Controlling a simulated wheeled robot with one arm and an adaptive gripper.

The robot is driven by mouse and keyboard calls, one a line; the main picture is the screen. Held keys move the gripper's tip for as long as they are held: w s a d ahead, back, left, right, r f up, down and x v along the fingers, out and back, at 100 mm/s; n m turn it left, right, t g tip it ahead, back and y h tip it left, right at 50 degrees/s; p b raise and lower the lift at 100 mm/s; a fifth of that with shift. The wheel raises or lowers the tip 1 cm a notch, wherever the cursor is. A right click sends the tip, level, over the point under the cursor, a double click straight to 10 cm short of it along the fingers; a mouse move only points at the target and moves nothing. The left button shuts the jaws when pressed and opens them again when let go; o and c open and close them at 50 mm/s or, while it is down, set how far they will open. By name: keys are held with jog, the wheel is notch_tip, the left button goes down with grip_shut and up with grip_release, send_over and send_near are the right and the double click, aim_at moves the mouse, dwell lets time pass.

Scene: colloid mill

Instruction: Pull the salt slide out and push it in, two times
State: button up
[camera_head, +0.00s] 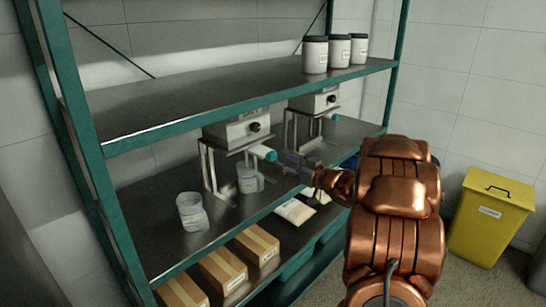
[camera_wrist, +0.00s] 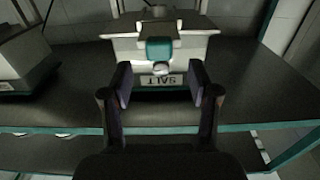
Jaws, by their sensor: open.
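The salt slide has a teal handle with a pale end, on the front of the nearer, left grey dispenser (camera_head: 237,132). Its handle (camera_head: 267,154) points toward my gripper (camera_head: 293,161). In the wrist view, the picture looks upside down: the salt label (camera_wrist: 162,80) is inverted, and the teal handle (camera_wrist: 159,50) lies ahead, between the lines of my fingers. My gripper (camera_wrist: 160,84) is open and empty, with a finger on each side. The handle seems a little beyond the fingertips, apart from them.
A second dispenser (camera_head: 313,102) stands to the right. A clear cup (camera_head: 248,180) is under the left dispenser, and another cup (camera_head: 191,211) stands left. The upper shelf (camera_head: 215,93) runs overhead. Cartons (camera_head: 222,270) lie below. A yellow bin (camera_head: 489,217) stands at right.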

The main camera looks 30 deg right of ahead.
aim_at(274, 157)
jog(key=shift+p+x, duration=0.65)
jog(key=shift+x, duration=1.8)
grip_shut()
